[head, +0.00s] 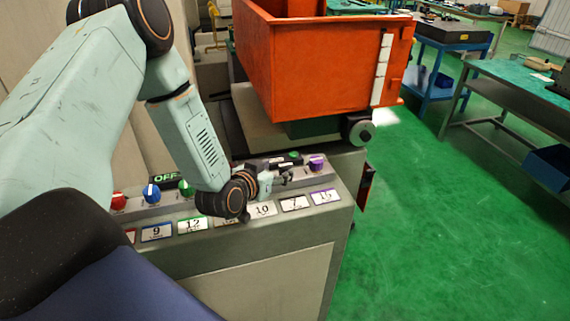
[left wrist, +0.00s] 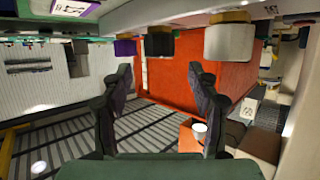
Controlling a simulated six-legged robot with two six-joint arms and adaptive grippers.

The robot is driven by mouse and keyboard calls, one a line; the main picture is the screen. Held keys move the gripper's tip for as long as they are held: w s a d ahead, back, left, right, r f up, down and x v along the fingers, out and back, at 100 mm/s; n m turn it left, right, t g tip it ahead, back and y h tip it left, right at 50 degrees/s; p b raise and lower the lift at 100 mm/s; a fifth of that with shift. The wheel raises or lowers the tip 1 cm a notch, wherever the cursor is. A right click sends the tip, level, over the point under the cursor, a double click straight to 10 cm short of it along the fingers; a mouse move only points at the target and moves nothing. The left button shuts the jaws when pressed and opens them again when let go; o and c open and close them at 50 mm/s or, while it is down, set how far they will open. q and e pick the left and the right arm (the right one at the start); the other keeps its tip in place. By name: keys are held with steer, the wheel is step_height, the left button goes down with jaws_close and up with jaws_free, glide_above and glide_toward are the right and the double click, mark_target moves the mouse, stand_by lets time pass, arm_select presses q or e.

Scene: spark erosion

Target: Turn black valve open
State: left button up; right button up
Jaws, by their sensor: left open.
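The black valve (left wrist: 158,42) is a dark knob in the left wrist view, where the scene appears upside down. It hangs between the purple valve (left wrist: 125,47) and a whitish valve (left wrist: 228,40). My left gripper (left wrist: 163,76) has its two fingers spread wide with nothing between them. The black valve appears just beyond the fingertips, between them in the picture; I see no contact. In the head view my left gripper (head: 284,178) is over the panel, left of the purple valve (head: 316,163), and I cannot make out the black valve there. My right gripper is not in view.
The grey control panel (head: 250,235) also bears red (head: 118,201), blue (head: 151,193) and green (head: 186,188) valves, with framed number labels in front. An orange bin (head: 310,65) stands behind. Workbenches (head: 510,85) are at the right. Green floor between is clear.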

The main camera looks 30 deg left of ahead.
mark_target(285, 165)
arm_select(q)
steer(key=x, duration=0.7)
steer(key=shift+s+f, duration=0.15)
steer(key=shift+f, duration=0.15)
steer(key=shift+s+d+r, duration=0.1)
steer(key=shift+s+r, duration=0.5)
steer(key=shift+s, duration=0.2)
steer(key=shift+x, duration=1)
steer(key=c, duration=0.3)
steer(key=shift+w+f, duration=0.1)
steer(key=shift+f, duration=0.15)
steer(key=shift+c, duration=1.1)
steer(key=shift+s+r, duration=0.35)
steer(key=shift+s, duration=0.25)
steer(key=c, duration=0.4)
steer(key=shift+w, duration=0.1)
steer(key=shift+c, duration=1.3)
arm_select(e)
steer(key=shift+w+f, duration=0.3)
